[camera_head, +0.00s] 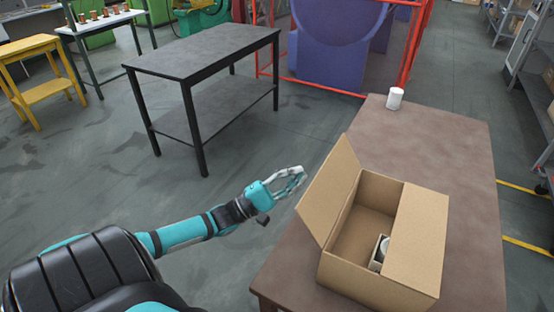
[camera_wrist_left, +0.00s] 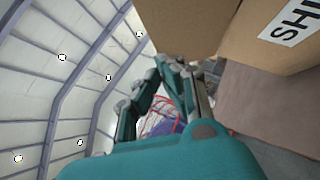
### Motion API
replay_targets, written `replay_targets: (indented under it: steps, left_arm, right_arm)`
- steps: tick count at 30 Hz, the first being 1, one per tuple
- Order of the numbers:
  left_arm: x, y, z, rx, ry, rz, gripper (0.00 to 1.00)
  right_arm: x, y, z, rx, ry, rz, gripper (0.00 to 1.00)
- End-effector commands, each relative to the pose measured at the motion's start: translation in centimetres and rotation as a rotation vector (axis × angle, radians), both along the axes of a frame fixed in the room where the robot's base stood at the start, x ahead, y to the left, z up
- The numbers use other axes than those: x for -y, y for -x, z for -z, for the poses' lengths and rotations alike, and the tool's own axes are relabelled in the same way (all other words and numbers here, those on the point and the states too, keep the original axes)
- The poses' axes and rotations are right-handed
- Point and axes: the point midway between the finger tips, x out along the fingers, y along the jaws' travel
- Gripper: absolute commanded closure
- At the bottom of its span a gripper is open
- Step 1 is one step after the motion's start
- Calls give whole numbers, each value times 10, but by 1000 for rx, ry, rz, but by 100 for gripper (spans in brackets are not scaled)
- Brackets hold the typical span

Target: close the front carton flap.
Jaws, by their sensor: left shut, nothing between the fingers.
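An open brown carton (camera_head: 341,271) stands on the brown table at the right in the head view. Its left flap (camera_head: 331,190) stands up and leans outward to the left. Its right flap (camera_head: 418,239) lies flat over part of the opening. Inside is a small box with a round grey-white item (camera_head: 383,251). My left gripper (camera_head: 302,173) is shut and empty, just left of the raised flap; I cannot tell whether it touches it. In the left wrist view the shut fingers (camera_wrist_left: 172,72) are below a carton panel (camera_wrist_left: 190,25). My right gripper is not in view.
The brown table (camera_head: 470,200) holds a small white cylinder (camera_head: 395,98) at its far end. A dark two-tier table (camera_head: 205,52) stands at the back left. A red-framed purple machine (camera_head: 335,50) stands behind. The floor between the tables is clear.

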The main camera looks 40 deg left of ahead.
Motion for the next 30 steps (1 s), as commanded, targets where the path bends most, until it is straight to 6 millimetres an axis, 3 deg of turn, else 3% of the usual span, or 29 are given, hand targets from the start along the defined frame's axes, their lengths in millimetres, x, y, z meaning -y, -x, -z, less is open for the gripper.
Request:
replay_targets:
  steps: [3,9,30]
  left_arm:
    - [16,-6,-16,0,4,0,100]
    - [31,-9,-23,0,1,0,100]
    - [35,-16,-30,-10,-49,0,100]
  right_arm:
    - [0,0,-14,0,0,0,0]
    - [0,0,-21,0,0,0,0]
    - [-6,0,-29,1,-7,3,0]
